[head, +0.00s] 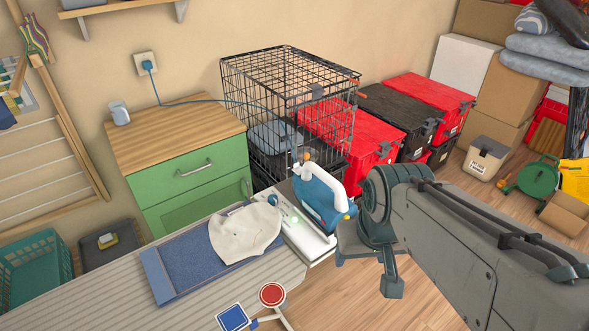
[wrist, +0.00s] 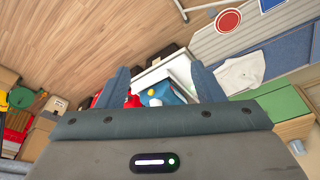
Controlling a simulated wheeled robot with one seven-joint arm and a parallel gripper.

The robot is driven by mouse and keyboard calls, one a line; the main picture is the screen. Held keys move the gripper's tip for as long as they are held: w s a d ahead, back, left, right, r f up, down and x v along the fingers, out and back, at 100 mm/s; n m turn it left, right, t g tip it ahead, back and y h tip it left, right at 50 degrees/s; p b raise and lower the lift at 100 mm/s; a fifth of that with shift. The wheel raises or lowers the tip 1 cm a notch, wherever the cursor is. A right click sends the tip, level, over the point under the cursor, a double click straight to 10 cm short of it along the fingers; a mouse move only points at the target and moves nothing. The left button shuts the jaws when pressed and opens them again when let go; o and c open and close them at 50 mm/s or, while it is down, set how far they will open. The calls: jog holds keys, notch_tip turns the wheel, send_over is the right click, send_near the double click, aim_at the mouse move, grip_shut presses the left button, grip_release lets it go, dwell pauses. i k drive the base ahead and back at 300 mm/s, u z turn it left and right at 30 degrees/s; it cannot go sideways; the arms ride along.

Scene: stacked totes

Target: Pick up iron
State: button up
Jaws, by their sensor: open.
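The iron (head: 322,198) is blue and white with red and yellow details. It stands tilted up on the white rest (head: 303,238) at the right end of the ironing board, beside the green cabinet. My gripper (head: 366,272) is to the right of the iron in the head view, open and apart from it. In the wrist view, the iron (wrist: 162,94) shows between the two fingers of my gripper (wrist: 160,70), partly hidden by the gripper body. Nothing is held.
A black wire crate (head: 290,75) and red and black totes (head: 425,92) stand behind. A red and blue sign stand (head: 272,294) is in front.

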aim_at(324, 200)
jog(key=u, duration=0.05)
jog(key=k, duration=1.2)
jog(key=z, duration=1.05)
jog(key=i, duration=1.55)
jog(key=u, duration=0.95)
jog(key=i, duration=0.55)
jog(key=u, duration=0.6)
